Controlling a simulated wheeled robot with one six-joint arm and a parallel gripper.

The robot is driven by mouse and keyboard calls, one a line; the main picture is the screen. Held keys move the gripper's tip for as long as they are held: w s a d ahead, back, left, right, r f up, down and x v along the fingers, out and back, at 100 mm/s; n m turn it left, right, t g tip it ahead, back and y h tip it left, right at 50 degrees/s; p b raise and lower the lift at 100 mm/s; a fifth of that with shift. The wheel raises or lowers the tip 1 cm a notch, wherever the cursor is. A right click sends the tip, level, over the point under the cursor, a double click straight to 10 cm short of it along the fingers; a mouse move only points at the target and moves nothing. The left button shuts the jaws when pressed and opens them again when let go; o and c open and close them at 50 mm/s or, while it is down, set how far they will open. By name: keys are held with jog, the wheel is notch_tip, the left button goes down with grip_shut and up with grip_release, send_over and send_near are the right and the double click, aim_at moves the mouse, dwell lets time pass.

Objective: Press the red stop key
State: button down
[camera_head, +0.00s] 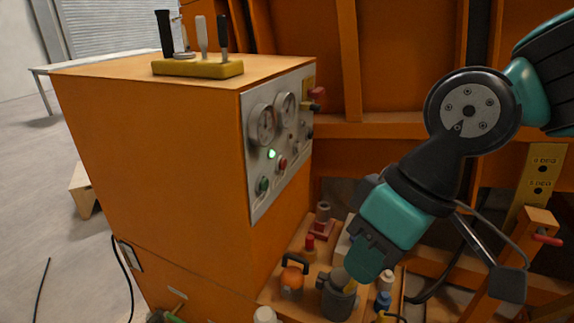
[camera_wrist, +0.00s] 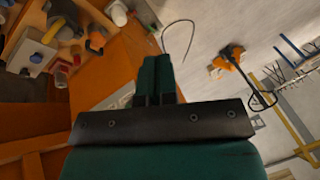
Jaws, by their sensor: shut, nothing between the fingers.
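The orange cabinet (camera_head: 165,150) has a grey control panel (camera_head: 255,150) on its right side. A red round key (camera_head: 283,163) sits low on the panel, near a green key (camera_head: 263,185) and a lit green lamp (camera_head: 271,154). My gripper (camera_head: 358,272) is to the right of and below the panel, apart from the keys, over the shelf items. Its two teal fingers (camera_wrist: 157,62) are together and empty in the wrist view. The panel's keys cannot be made out in the wrist view.
A low wooden shelf (camera_head: 275,290) holds several items, including a dark jug (camera_head: 337,298) and an orange kettle-like pot (camera_head: 291,283). A yellow holder (camera_head: 198,68) with upright tools stands on the cabinet.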

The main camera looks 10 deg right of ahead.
jog(key=w+a+f+m+t+y+b, duration=0.2)
jog(key=w+m, duration=0.2)
jog(key=w, duration=0.2)
jog(key=w+a+f+m+t+y+b, duration=0.2)
jog(key=w+m, duration=0.1)
jog(key=w, duration=0.4)
jog(key=m+t+h+b, duration=0.1)
jog(key=m+t+b, duration=0.4)
jog(key=m+t, duration=0.85)
send_near(283, 164)
notch_tip(283, 164, up, 3)
jog(key=s+m+g, duration=0.1)
jog(key=m+g, duration=0.2)
jog(key=w+d+f+m+t+h+b, duration=0.1)
jog(key=w+d+f+m+t+h, duration=0.2)
jog(key=d+m+h, duration=0.2)
jog(key=d+m, duration=0.2)
jog(key=shift+w+d+m+t, duration=0.15)
jog(key=shift+d+m+t, duration=0.05)
jog(key=shift+m+t, duration=0.15)
jog(key=shift+a, duration=0.1)
jog(key=w+a+p, duration=0.5)
jog(key=a+p, duration=0.1)
jog(key=p, duration=1.1)
jog(key=shift+a, duration=0.4)
